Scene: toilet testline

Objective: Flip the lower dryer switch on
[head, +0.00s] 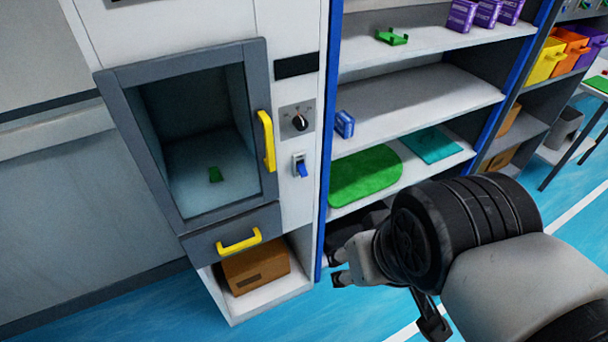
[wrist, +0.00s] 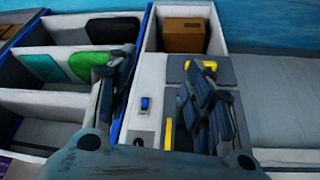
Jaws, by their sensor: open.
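The lower dryer switch (head: 301,166) is a small blue lever on a white plate, below a black dial (head: 300,122) on the white panel right of the dryer door (head: 212,135). In the head view its blue part points down. My gripper (head: 338,268) is to the right of and below the switch in the head view, apart from it. In the wrist view the switch (wrist: 144,103) shows between the two dark fingers (wrist: 160,68), which are spread with nothing between them. The gap in depth to the switch is hard to judge.
The dryer door has a yellow handle (head: 267,141) beside the switch, and the drawer below has another (head: 239,240). A cardboard box (head: 256,268) sits in the bottom compartment. Shelves with a green mat (head: 365,176) and a blue box (head: 344,124) stand to the right.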

